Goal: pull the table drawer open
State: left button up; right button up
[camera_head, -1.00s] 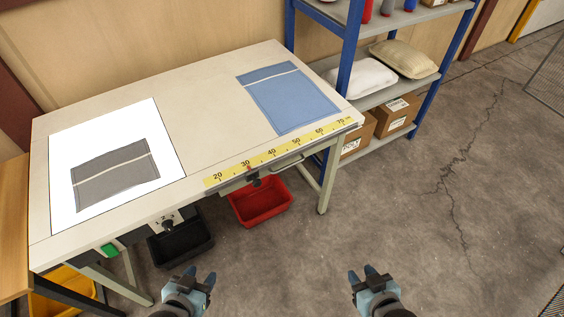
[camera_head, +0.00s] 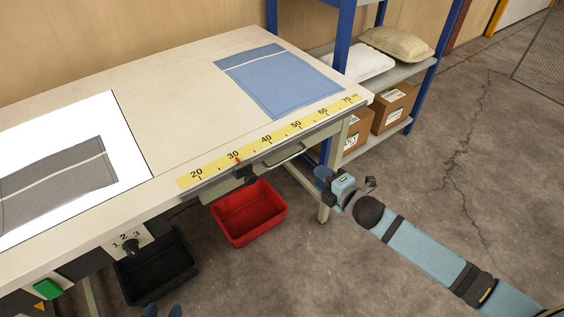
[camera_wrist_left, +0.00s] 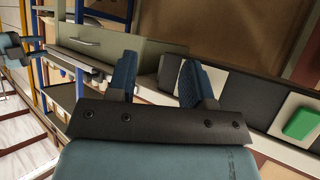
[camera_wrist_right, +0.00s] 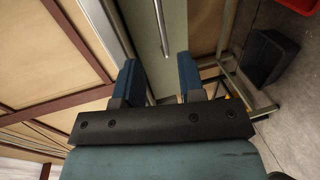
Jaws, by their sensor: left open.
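The table (camera_head: 175,85) has a drawer under its right part, mostly hidden by the tabletop in the head view. The drawer's bar handle (camera_head: 284,158) shows below the ruler edge. The grey-green drawer front (camera_wrist_right: 172,65) and its handle (camera_wrist_right: 162,28) show in the right wrist view, ahead of the fingers. My right gripper (camera_head: 322,180) is open and empty, right of the handle and apart from it. My left gripper (camera_head: 162,311) is open and empty at the bottom edge, in front of the table. The drawer front also shows in the left wrist view (camera_wrist_left: 115,45).
A red bin (camera_head: 250,212) and a black bin (camera_head: 155,268) stand under the table. A blue shelf rack (camera_head: 350,45) with cartons and pillows is at the right. A knob (camera_head: 130,245) and a green button (camera_head: 47,289) sit on the table front. The floor at right is clear.

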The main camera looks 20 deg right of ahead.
aim_at(292, 157)
jog(key=b+x, duration=0.2)
jog(key=x, duration=1.1)
jog(key=shift+w, duration=0.2)
jog(key=shift+c, duration=0.2)
grip_shut()
